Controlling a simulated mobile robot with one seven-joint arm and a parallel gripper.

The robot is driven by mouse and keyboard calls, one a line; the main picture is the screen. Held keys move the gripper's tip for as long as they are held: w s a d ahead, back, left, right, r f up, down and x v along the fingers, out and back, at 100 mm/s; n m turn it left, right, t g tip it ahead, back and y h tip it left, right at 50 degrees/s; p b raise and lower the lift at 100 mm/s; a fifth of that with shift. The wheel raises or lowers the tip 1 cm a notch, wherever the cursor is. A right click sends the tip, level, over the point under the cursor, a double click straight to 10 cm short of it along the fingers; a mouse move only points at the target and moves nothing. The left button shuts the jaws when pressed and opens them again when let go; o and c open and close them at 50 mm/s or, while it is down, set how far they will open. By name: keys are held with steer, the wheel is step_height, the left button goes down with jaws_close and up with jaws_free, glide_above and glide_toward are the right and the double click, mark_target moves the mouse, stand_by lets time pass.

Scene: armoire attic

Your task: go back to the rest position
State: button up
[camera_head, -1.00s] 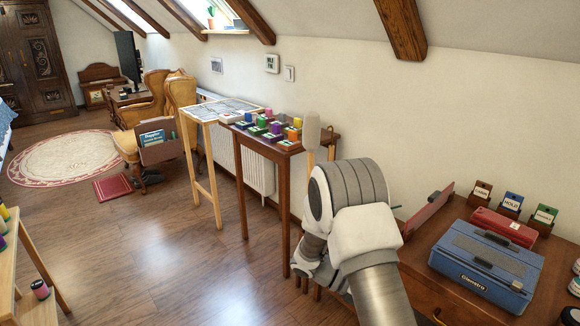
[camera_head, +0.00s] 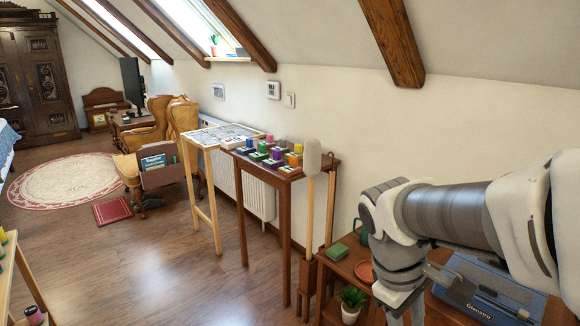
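My arm reaches in from the right edge of the head view, in front of the wall and over the small wooden table. Its lower end hangs down, and my gripper (camera_head: 402,303) is low in the picture at the bottom edge. Its fingertips are cut off or hidden, so I cannot tell whether it is open or shut, or whether it holds anything.
A wooden stand (camera_head: 262,177) carries several coloured blocks. A pale table (camera_head: 203,147) stands behind it. A potted plant (camera_head: 350,299), green box (camera_head: 337,252) and reddish plate (camera_head: 365,271) are just left of my gripper. The floor (camera_head: 170,255) at left is open.

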steer(key=s+a+r+m+t+y, duration=0.3)
steer(key=s+a+r+m+t, duration=0.15)
steer(key=s+m+t, duration=0.2)
step_height(320, 180, up, 18)
steer(key=w+p, duration=0.1)
steer(key=p, duration=1.6)
steer(key=shift+d+g, duration=0.15)
steer(key=shift+g, duration=0.3)
